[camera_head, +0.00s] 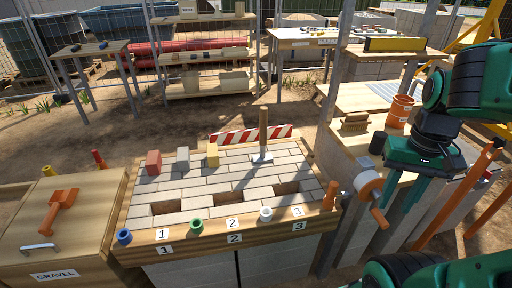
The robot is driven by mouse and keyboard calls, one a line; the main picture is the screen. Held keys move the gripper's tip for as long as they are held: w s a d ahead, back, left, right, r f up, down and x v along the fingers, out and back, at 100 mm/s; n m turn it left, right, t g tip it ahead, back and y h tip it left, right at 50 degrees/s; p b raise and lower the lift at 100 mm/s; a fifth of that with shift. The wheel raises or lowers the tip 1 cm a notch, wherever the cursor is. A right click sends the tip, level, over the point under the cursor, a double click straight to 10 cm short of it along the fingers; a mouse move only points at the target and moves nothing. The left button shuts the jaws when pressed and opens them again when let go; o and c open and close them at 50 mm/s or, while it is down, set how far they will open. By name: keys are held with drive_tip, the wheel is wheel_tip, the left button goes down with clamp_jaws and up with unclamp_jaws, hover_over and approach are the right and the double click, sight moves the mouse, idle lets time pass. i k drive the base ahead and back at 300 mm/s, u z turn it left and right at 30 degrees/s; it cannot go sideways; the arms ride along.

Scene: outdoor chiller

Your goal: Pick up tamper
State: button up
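The tamper (263,140) stands upright at the back of the paved board, right of its middle. It has a tall wooden handle and a flat light-grey foot that rests on the pavers. My gripper (403,205) is at the right side of the picture, well to the right of the tamper and apart from it. Its two green fingers point down with a gap between them, and I see nothing held there. The paved board (190,204) has three gaps labelled 1, 2 and 3.
A red block (153,163), a grey block (183,160) and a yellow block (212,156) stand left of the tamper. A striped barrier (228,136) is behind it. A reel with an orange handle (371,190) is near my gripper. A gravel box (88,235) stands left.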

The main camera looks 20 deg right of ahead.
sight(263, 158)
drive_tip(key=i, duration=0.95)
drive_tip(key=z, duration=0.1)
